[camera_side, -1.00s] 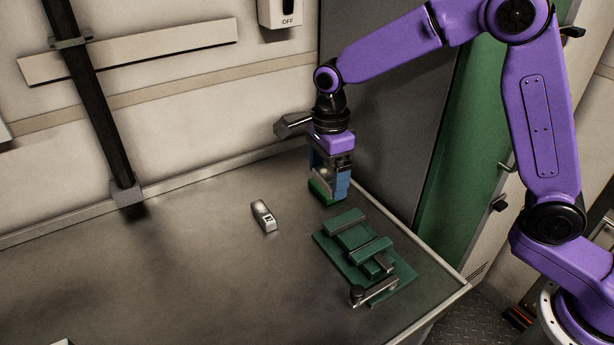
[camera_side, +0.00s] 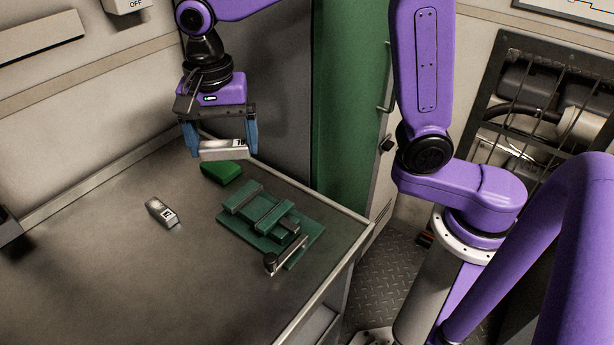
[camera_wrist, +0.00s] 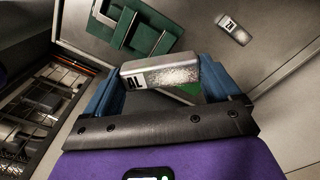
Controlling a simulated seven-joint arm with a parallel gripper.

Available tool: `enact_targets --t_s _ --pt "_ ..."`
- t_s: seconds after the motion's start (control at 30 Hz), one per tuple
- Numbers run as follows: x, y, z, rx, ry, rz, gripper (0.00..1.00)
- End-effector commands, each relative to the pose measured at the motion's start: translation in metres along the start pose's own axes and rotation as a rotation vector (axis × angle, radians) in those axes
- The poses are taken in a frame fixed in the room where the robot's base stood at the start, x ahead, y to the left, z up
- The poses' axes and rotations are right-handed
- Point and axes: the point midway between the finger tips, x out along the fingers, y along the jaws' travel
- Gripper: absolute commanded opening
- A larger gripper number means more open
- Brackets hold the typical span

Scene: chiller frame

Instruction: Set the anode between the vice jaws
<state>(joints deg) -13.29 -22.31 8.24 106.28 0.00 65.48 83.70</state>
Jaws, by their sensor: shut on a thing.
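My gripper (camera_side: 220,148) is shut on a silver-grey block, the anode (camera_side: 224,150), held crosswise between its blue fingers and clear of the bench. In the wrist view the held anode (camera_wrist: 168,75) shows a label that looks like "AL", partly cut off, and a speckled face. The green vice (camera_side: 266,222) lies on the bench, in front and to the right of my gripper. It also shows at the upper left of the wrist view (camera_wrist: 140,34). The gap between its jaws is empty as far as I can see.
A second silver block with a label (camera_side: 162,211) lies on the bench left of the vice. A green wedge-like block (camera_side: 222,172) sits just below my gripper, behind the vice. The vice handle (camera_side: 284,262) points toward the bench's front right edge.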

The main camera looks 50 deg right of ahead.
Motion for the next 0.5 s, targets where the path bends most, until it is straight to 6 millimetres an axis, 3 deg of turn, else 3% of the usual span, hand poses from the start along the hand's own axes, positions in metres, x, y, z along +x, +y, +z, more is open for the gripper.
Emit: enact_targets --t_s 0.5 --pt "-0.068 0.006 0.059 -0.996 0.002 -0.004 0.54"
